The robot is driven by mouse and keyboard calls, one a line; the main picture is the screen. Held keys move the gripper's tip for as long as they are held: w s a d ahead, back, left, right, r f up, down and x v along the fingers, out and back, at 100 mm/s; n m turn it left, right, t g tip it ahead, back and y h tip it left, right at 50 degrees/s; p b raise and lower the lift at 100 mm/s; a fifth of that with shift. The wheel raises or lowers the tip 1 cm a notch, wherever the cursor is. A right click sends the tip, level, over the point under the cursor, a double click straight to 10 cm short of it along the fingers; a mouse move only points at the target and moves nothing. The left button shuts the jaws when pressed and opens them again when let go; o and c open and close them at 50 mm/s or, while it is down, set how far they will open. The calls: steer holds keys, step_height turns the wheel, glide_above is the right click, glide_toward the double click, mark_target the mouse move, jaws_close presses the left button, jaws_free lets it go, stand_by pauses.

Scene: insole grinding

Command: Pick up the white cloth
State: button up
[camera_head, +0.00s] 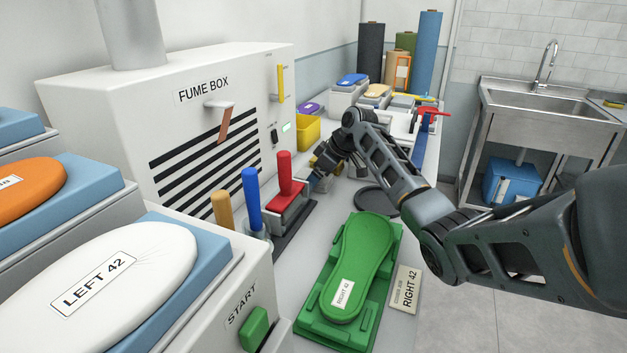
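I cannot make out a white cloth anywhere in the camera_head view. My gripper (320,172) is at the far part of the bench, in front of the fume box and just beyond the red-handled tool (285,172). It points down and to the left, close to the bench top. Its fingertips are small and partly hidden, so I cannot tell whether they are open or hold anything. My forearm covers part of the bench behind it.
The fume box (110,95) stands on the left. A green insole (362,250) labelled RIGHT 42 lies in a green holder. A dark round disc (376,200) lies near my gripper, and a yellow bin (307,130) stands behind it. A sink (540,100) is at right.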

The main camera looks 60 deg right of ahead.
steer(key=c, duration=1.1)
steer(key=shift+o, duration=0.2)
steer(key=shift+r, duration=0.1)
step_height(320, 180, up, 10)
steer(key=shift+f+b, duration=0.1)
steer(key=shift+b, duration=0.5)
steer(key=o, duration=0.6)
steer(key=shift+c, duration=0.2)
steer(key=c, duration=0.4)
steer(key=shift+c, duration=0.3)
steer(key=shift+w, duration=0.1)
